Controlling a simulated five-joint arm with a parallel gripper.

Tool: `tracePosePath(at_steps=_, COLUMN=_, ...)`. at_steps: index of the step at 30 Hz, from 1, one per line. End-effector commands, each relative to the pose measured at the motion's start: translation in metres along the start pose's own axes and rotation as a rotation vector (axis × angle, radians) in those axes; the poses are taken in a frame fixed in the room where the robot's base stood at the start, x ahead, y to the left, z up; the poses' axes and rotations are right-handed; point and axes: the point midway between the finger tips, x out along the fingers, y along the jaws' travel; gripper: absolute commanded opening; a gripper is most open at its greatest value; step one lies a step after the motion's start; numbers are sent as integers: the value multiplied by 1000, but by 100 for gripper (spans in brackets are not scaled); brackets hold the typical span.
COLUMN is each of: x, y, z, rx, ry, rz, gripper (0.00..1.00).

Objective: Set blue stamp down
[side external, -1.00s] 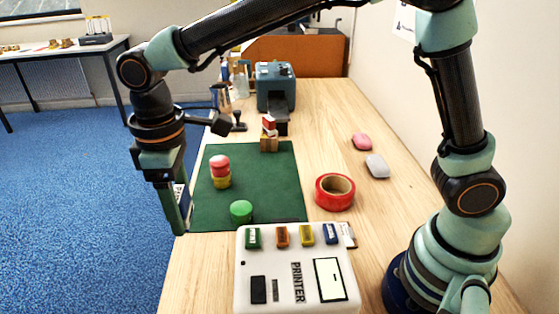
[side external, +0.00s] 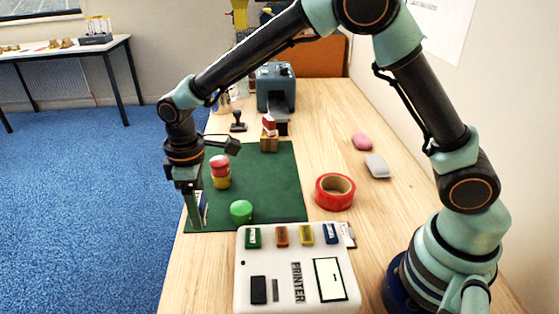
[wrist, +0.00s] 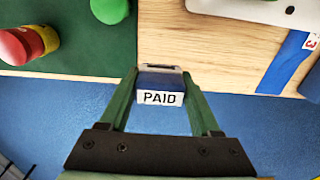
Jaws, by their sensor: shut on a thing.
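The blue stamp with a white "PAID" face (wrist: 160,92) sits between my gripper's two green fingers (wrist: 160,100) in the wrist view. My gripper (side external: 196,215) is shut on it. In the side view only a sliver of the stamp (side external: 204,205) shows beside the fingers. The gripper points down at the left front corner of the green mat (side external: 275,185), near the table's left edge. I cannot tell whether the stamp touches the surface.
A red-and-yellow stack (side external: 220,172) and a green round piece (side external: 241,211) stand on the mat close by. A white printer box (side external: 280,262) is in front. A red tape roll (side external: 335,192) lies right. The mat's middle is clear.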

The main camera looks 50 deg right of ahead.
Motion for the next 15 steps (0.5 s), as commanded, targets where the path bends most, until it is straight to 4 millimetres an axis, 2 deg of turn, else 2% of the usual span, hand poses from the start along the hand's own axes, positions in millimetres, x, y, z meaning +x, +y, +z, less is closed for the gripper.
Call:
tracePosePath(at_steps=1, x=13, y=0, z=1, rx=0, ry=-5, rz=-2, gripper=8)
tracePosePath(at_steps=3, x=27, y=0, z=1, rx=0, ry=-4, rz=-1, gripper=8)
tracePosePath(at_steps=6, x=40, y=0, z=0, rx=0, ry=-2, rz=-1, gripper=8)
tracePosePath(at_steps=11, x=50, y=0, z=0, rx=0, ry=-1, rz=0, gripper=8)
tracePosePath(at_steps=15, x=70, y=0, z=1, rx=0, ry=-3, rz=-1, gripper=8)
